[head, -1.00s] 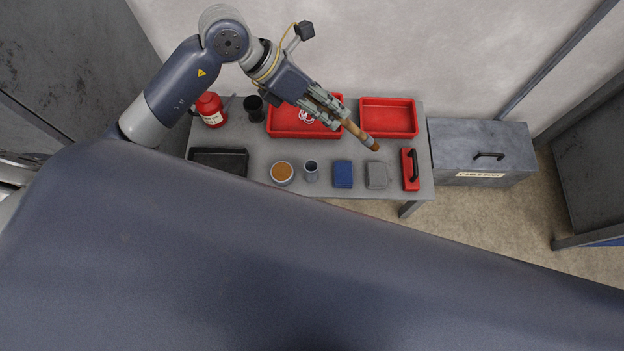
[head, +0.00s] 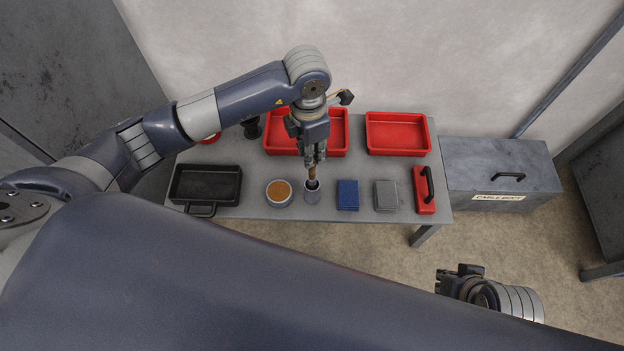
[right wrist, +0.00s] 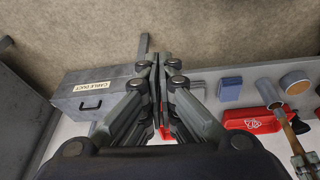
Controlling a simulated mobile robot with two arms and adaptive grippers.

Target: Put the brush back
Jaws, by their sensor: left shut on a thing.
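My left gripper (head: 316,159) is shut on the brush (head: 312,173), which has a brown handle and hangs roughly upright. Its lower end is at the mouth of a small grey cup (head: 312,196); I cannot tell how far inside it reaches. The gripper hides the upper part of the brush. In the right wrist view the brush (right wrist: 289,131) and the cup (right wrist: 270,93) show at the right. My right gripper (head: 460,276) is low at the right, off the table. Its fingers (right wrist: 160,62) are close together with nothing seen between them.
The table (head: 255,165) holds a black pan (head: 205,184), an orange-filled bowl (head: 279,193), a blue block (head: 347,194), a grey block (head: 386,195), a red item with black handle (head: 424,190) and red trays (head: 397,133). A grey cable duct box (head: 497,172) stands at the right.

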